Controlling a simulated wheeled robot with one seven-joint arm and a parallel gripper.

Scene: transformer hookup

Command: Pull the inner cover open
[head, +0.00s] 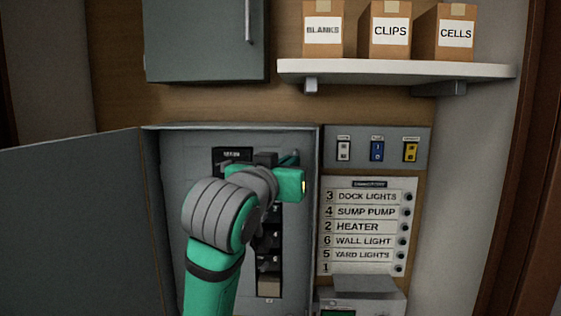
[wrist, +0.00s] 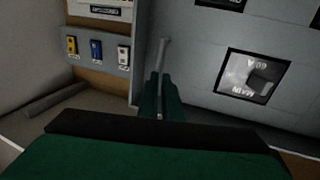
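The inner cover (head: 177,172) is a flat grey panel inside the open wall box, and it looks closed. My gripper (head: 292,170) is at the cover's upper right edge. A slim grey handle shows just above it in the head view (head: 291,158). In the wrist view the handle (wrist: 164,54) runs down between my green fingers (wrist: 160,97). The fingers stand close together on both sides of it and look shut on it. My arm hides part of the cover and the breakers behind it.
The outer door (head: 80,225) stands swung open to the left. A switch plate (head: 376,148) and a label board (head: 367,226) are right of the box. A shelf (head: 400,70) with cartons is above. A MAIN breaker (wrist: 252,76) shows in the wrist view.

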